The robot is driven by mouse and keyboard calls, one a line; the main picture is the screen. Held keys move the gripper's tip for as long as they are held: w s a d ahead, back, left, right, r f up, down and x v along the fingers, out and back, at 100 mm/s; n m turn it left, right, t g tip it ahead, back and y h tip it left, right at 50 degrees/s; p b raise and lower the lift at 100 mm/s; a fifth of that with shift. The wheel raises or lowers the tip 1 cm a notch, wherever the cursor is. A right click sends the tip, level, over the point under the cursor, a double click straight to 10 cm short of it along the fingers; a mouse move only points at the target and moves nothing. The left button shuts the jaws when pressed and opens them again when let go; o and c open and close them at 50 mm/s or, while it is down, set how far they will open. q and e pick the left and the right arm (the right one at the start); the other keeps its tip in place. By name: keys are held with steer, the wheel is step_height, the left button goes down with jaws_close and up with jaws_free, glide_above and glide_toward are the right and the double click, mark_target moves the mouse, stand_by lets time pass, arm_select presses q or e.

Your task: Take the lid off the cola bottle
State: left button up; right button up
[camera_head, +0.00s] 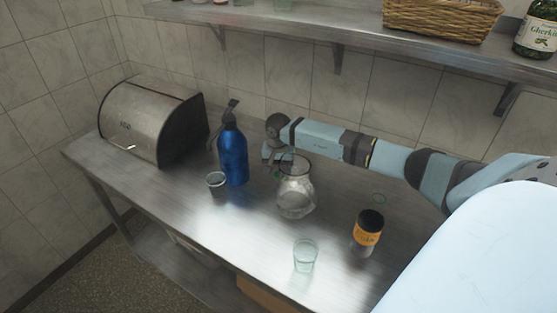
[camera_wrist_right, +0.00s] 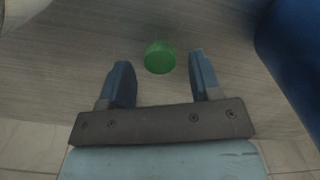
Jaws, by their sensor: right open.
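My right gripper (camera_head: 272,156) is above the back of the steel counter, between the blue siphon bottle and the glass jug. In the right wrist view my right gripper (camera_wrist_right: 159,59) is open, and a round green top (camera_wrist_right: 160,57) shows between its fingertips, apart from both. This may be the cola bottle's lid, but I cannot tell for sure. No cola bottle can be clearly made out in the head view; the gripper and jug cover that spot. My left gripper is not in view.
The blue siphon bottle (camera_head: 233,155) stands left of the gripper; the glass jug (camera_head: 296,197) stands in front. A small cup (camera_head: 216,184), a glass (camera_head: 304,256) and an orange-labelled jar (camera_head: 367,236) stand nearby. A bread bin (camera_head: 150,120) is at left. A shelf (camera_head: 340,38) runs above.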

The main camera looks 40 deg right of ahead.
step_height(320, 180, up, 11)
steer(key=b, duration=0.1)
